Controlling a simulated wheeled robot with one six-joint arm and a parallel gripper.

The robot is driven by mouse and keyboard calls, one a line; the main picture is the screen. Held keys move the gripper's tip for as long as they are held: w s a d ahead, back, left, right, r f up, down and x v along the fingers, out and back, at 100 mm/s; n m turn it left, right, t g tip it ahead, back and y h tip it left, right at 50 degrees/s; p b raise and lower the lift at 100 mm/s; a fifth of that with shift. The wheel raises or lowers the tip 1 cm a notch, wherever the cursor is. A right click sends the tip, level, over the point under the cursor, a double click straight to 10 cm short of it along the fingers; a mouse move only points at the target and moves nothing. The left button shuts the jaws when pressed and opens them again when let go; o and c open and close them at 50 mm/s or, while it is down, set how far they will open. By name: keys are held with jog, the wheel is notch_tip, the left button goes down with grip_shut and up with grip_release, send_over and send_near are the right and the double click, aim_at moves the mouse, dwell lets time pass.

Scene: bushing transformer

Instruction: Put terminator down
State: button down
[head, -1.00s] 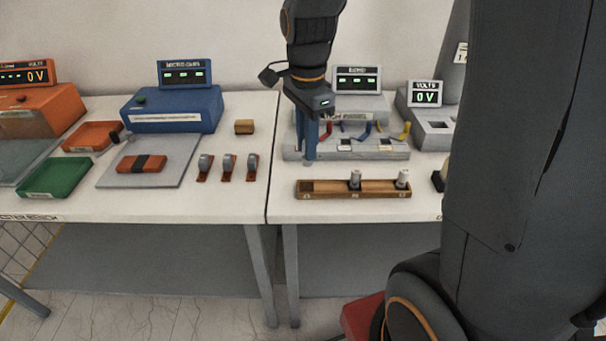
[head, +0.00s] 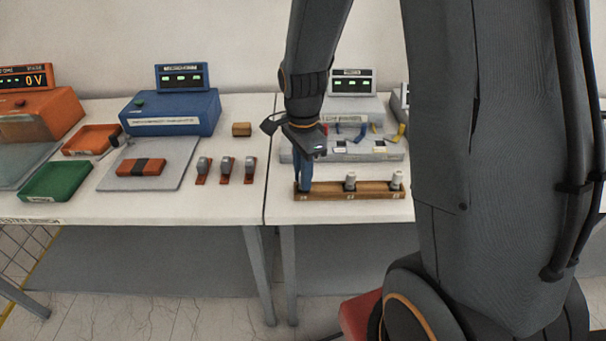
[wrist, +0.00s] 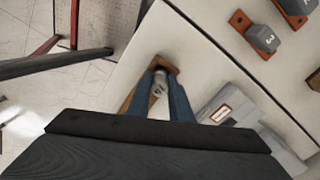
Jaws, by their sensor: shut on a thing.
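My gripper (head: 304,186) has blue fingers pointing down at the left end of a wooden rack (head: 325,194). It is shut on a small grey cylinder, the terminator (wrist: 158,87), seen between the fingers in the wrist view. The fingers hide the terminator in the head view. The rack's end (wrist: 166,61) shows just past the fingertips in the wrist view. I cannot tell whether the terminator touches the rack. Two similar grey terminators stand upright in the rack, one in the middle (head: 350,180) and one at the right (head: 397,180).
A grey panel (head: 370,150) with coloured leads lies behind the rack. Several grey clamps on red bases, one of them here (head: 226,170), stand on the left table. A blue meter box (head: 170,111) and a wooden block (head: 242,129) are behind them. The tabletop before the rack is clear.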

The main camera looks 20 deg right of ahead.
jog(key=shift+f, duration=0.1)
jog(key=c, duration=1.6)
grip_release()
notch_tip(320, 180, up, 12)
jog(key=b, duration=0.3)
jog(key=s+f+n, duration=0.2)
jog(key=s+n, duration=0.1)
jog(key=n, duration=0.2)
jog(key=s+f+n+t, duration=0.1)
jog(key=s+f+n, duration=0.2)
jog(key=n, duration=0.2)
jog(key=s+f+n, duration=0.3)
jog(key=n, duration=0.3)
jog(key=shift+s+f+t, duration=0.2)
jog(key=shift+f+t, duration=0.05)
jog(key=shift+t, duration=0.05)
